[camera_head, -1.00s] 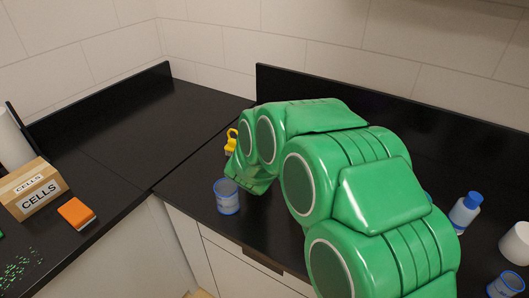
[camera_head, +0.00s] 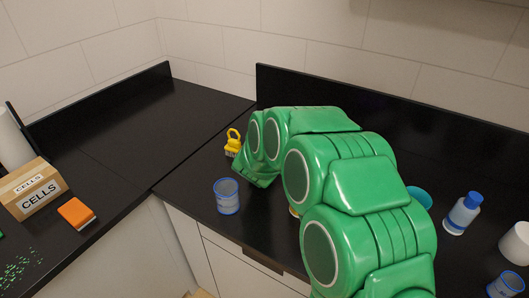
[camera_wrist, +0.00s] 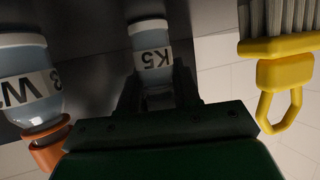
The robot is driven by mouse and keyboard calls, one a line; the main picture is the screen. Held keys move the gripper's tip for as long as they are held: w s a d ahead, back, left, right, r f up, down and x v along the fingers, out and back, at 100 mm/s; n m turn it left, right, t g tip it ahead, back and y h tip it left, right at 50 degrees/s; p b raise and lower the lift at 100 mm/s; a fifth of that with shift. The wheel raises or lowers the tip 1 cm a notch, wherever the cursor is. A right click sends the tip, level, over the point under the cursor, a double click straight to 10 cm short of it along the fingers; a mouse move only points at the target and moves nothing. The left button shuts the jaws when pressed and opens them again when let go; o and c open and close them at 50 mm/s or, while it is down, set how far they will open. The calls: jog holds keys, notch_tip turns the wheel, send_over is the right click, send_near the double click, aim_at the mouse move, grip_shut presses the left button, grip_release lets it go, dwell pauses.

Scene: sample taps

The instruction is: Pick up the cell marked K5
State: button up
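The cell marked K5 (camera_wrist: 152,58), a pale blue-grey bottle with a white label, shows upside down at the top middle of the wrist view. My gripper (camera_wrist: 156,80) points at it, with its dark fingers apart on either side of the cell's near end. I see no clear finger contact. A second cell with a W label (camera_wrist: 28,90) and an orange cap stands to the left, outside the fingers. In the head view my green arm hides the gripper and both cells.
A yellow brush (camera_wrist: 282,75) lies close on the right in the wrist view. In the head view a clear blue-rimmed cup (camera_head: 227,196) stands near the counter edge. A blue-capped bottle (camera_head: 463,213) is at right. A CELLS box (camera_head: 35,188) and an orange block (camera_head: 77,213) are at left.

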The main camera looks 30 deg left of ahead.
jog(key=c, duration=0.3)
jog(key=shift+r, duration=0.1)
jog(key=shift+r, duration=0.3)
notch_tip(320, 180, up, 2)
jog(key=shift+r, duration=0.2)
jog(key=s+d+r, duration=0.6)
jog(key=s, duration=0.1)
jog(key=s+d+r, duration=0.3)
jog(key=shift+s+d+r, duration=0.1)
jog(key=shift+s+r, duration=0.2)
jog(key=shift+r, duration=0.1)
